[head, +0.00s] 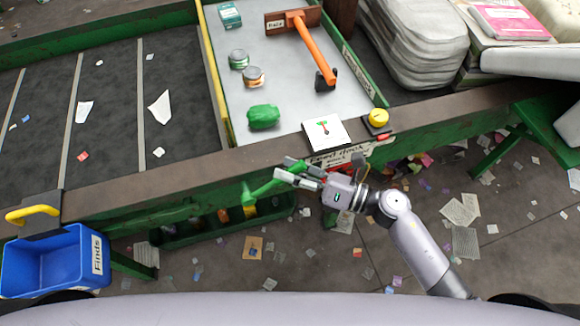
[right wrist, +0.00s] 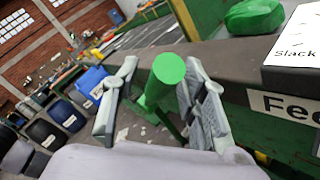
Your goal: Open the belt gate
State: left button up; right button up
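A green lever (head: 262,187) sticks out at the front of the green frame, below the deck edge; its round end also shows in the right wrist view (right wrist: 168,70). My right gripper (head: 297,174) is at the lever's upper right end. In the right wrist view its fingers (right wrist: 155,100) stand apart on either side of the lever, with a gap visible on the left. A long yellow bar (head: 213,78) runs between the dark belt (head: 110,100) and the grey feed deck (head: 285,75); I cannot tell whether it is the gate. My left gripper is not in view.
A card with a lever picture (head: 326,132) and a yellow knob (head: 378,117) sit on the deck's front edge. Cans, a green lump (head: 263,116) and an orange-handled tool (head: 315,48) lie on the deck. A blue bin (head: 55,262) hangs at the left. Scraps litter the floor.

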jog(key=shift+a, duration=0.1)
jog(key=shift+c, duration=0.4)
grip_shut()
dwell(0.5)
